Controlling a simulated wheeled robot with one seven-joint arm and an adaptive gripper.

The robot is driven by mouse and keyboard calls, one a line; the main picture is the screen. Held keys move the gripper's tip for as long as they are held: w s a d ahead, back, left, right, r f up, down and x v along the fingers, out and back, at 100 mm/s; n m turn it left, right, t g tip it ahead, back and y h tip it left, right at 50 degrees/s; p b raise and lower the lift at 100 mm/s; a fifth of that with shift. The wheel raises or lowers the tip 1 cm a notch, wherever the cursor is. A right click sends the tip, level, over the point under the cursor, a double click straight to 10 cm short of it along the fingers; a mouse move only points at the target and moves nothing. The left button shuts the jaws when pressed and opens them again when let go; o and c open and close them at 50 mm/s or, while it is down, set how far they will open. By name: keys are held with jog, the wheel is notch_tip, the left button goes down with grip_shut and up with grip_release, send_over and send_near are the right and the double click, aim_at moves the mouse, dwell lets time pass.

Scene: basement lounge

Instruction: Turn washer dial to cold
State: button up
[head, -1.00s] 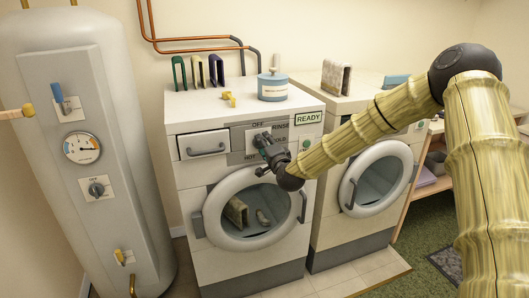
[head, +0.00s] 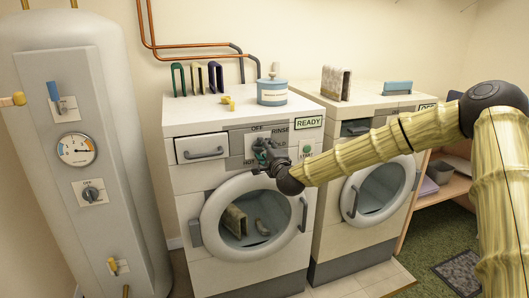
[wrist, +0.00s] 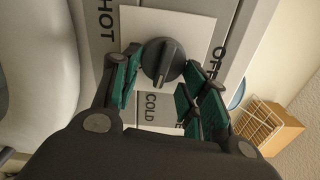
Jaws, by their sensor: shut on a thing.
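The washer dial (wrist: 161,60) is a dark round knob with a raised grip on a white plate of the left washer (head: 235,262). In the wrist view a pale mark on its grip points down, roughly toward the word COLD (wrist: 152,105). HOT is at upper left and OFF at right; RINSE is mostly hidden there. My gripper (wrist: 165,72) has its green-padded fingers on both sides of the dial and is shut on it. In the head view my gripper (head: 263,152) is at the control panel and covers the dial and part of the lettering.
A second machine (head: 335,230) stands close on the right. A drawer handle (head: 203,153) is left of the dial, and the round door (head: 207,222) is below. A blue canister (head: 272,96) stands on top. A water heater (head: 125,180) is at far left.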

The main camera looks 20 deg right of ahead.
jog(key=shift+d, duration=0.1)
jog(key=o, duration=0.9)
jog(key=shift+o, duration=0.2)
jog(key=s, duration=1.2)
jog(key=shift+d, duration=0.2)
jog(key=shift+f, duration=0.1)
